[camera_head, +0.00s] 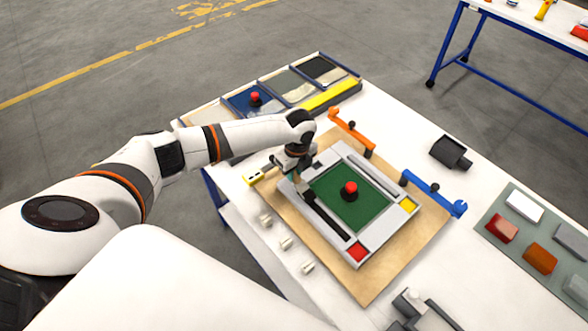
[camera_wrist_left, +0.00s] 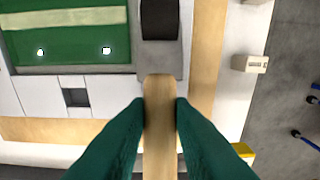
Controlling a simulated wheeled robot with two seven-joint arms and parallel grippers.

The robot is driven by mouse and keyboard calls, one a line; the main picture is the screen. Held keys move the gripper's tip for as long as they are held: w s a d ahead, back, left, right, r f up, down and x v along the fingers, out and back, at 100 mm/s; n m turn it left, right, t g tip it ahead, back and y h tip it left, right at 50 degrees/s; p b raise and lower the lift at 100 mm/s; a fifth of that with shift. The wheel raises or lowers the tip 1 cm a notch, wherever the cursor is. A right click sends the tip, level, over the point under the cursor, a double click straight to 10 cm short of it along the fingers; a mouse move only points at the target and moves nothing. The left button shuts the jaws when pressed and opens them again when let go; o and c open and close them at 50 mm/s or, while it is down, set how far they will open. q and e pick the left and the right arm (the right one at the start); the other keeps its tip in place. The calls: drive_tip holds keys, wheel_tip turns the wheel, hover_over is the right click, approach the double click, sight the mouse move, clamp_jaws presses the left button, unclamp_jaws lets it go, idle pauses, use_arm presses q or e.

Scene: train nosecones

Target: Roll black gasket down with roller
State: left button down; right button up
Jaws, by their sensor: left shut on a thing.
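The black gasket (camera_head: 328,218) is a dark strip along the near-left side of a grey frame with a green panel (camera_head: 335,205). Its end (camera_wrist_left: 158,18) shows at the top of the left wrist view. My left gripper (camera_head: 301,186) is over the frame's left corner, at the gasket's far end. In the left wrist view its green fingers (camera_wrist_left: 160,112) are shut on a pale wooden bar, which looks like the roller's handle (camera_wrist_left: 160,140). The roller's working end is not clearly visible. Whether it touches the gasket I cannot tell. My right gripper is not in view.
The frame lies on a wooden board (camera_head: 375,287) on a white table. Orange (camera_head: 350,130) and blue (camera_head: 433,190) clamps stand along its far side. A red-topped black knob (camera_head: 350,190) rises from the panel. Several small white blocks (camera_head: 286,243) line the near edge.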

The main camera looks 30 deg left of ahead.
use_arm(q)
drive_tip(key=shift+d+r, duration=0.1)
drive_tip(key=shift+d, duration=0.2)
drive_tip(key=shift+s+d+p, duration=0.3)
drive_tip(key=shift+d+p, duration=0.2)
drive_tip(key=shift+d, duration=0.15)
drive_tip(key=shift+f, duration=0.25)
idle(0.7)
drive_tip(key=shift+r, duration=0.15)
drive_tip(key=shift+s+d, duration=0.1)
drive_tip(key=shift+d, duration=0.05)
idle(0.4)
drive_tip(key=shift+d, duration=0.1)
drive_tip(key=shift+s+d, duration=0.25)
drive_tip(key=shift+d, duration=0.5)
